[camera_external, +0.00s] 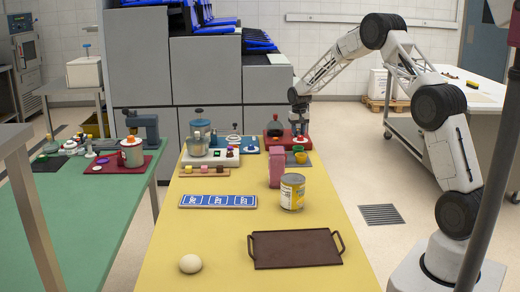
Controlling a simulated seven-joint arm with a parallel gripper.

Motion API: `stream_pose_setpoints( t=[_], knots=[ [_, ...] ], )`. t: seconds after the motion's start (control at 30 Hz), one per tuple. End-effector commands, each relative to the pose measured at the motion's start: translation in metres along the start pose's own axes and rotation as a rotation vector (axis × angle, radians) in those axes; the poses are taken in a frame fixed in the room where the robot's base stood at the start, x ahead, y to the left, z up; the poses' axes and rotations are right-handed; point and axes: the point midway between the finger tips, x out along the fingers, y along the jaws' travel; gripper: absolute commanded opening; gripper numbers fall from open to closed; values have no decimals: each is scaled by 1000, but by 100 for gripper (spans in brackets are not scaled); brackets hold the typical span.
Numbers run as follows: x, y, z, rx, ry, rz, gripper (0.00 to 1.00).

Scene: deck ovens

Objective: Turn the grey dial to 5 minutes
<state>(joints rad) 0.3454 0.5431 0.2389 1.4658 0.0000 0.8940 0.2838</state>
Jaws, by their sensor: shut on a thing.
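My gripper (300,133) is at the far right end of the yellow table, pointing down over the right part of a red-based device (270,142). It is shut on a small part there, which appears to be the grey dial. The dial is mostly hidden by the fingers, and its marks and setting are too small to read. A dark rounded part (275,128) stands on the same red base, just left of my gripper.
On the yellow table (215,240), a pink block (275,168), a can (292,192), a dark tray (294,249), a blue panel (217,201) and a pale ball (190,264) stand nearer. A mixer-like device (198,145) is left of the red base. The front middle is clear.

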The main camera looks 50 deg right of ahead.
Motion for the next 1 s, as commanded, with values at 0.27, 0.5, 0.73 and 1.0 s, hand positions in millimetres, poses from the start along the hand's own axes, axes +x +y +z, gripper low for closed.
stream_pose_setpoints(
  t=[0.27, 0.5, 0.73, 1.0],
  knots=[
    [0, 0, 0, -1, 0, 0, 61],
    [-1, 0, 0, -1, 1, 0, 61],
    [-15, 0, -1, -1, 2, -1, 61],
    [-49, 0, -1, -1, 2, -1, 61]
  ],
)
